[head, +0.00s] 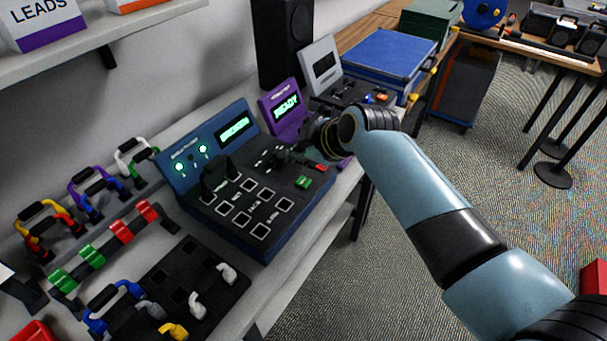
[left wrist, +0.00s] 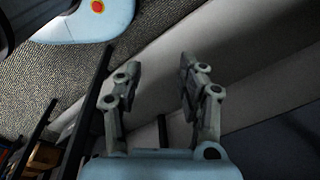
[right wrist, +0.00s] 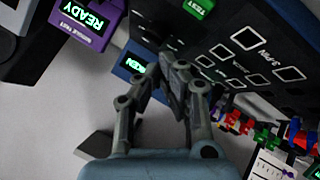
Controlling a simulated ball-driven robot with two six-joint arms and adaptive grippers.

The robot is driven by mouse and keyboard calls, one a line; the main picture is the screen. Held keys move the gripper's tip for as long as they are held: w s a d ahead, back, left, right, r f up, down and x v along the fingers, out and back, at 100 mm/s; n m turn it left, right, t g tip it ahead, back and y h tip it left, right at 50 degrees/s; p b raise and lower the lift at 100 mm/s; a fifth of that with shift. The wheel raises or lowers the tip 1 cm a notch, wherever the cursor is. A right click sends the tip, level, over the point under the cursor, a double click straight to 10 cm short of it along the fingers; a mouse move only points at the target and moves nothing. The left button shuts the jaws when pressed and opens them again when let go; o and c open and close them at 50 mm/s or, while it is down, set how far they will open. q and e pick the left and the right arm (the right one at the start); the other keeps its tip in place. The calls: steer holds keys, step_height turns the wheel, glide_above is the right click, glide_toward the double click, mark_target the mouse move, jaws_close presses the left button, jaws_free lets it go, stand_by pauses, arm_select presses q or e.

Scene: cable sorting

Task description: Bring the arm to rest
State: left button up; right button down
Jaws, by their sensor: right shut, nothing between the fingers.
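My right arm reaches in from the lower right of the head view. Its gripper (head: 287,157) is over the right part of the blue test console (head: 228,247), near a green button (head: 303,182). In the right wrist view the right gripper's fingers (right wrist: 168,68) are together with nothing between them, in front of the console. I cannot tell whether they touch it. My left gripper (left wrist: 160,75) shows only in the left wrist view; its fingers are apart and empty, with a pale surface and the carpet behind them.
The console's display (head: 235,124) is lit, and a purple unit (head: 287,110) reads READY. Several coloured cables lie left of the console, with a red and green rack (head: 120,232) and a dark socket board (head: 215,290). Carpeted floor (head: 505,190) is open at right.

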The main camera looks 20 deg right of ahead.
steer(key=shift+f, duration=0.1)
stand_by(0.6)
steer(key=s+d+r+m+g+h, duration=0.1)
steer(key=s+d+r+m+g, duration=0.2)
steer(key=s, duration=0.8)
steer(key=s+d+r+m+h, duration=0.25)
steer(key=s+d+m, duration=0.25)
steer(key=s, duration=0.6)
steer(key=s+d+r+m+g+h, duration=0.1)
steer(key=s+d+r+m+g, duration=0.2)
steer(key=s, duration=0.8)
steer(key=s+d+f+m+b, duration=0.2)
steer(key=f+b, duration=1.1)
steer(key=f, duration=2.8)
steer(key=s+d+f+b, duration=0.1)
steer(key=s+f+b, duration=0.3)
steer(key=s+f, duration=0.5)
steer(key=s+d+f+g+b, duration=0.1)
steer(key=s+f+b, duration=0.4)
steer(key=f, duration=1)
steer(key=s, duration=0.3)
steer(key=shift+s+g+y, duration=0.3)
steer(key=shift+s+y, duration=0.05)
steer(key=shift+s, duration=0.05)
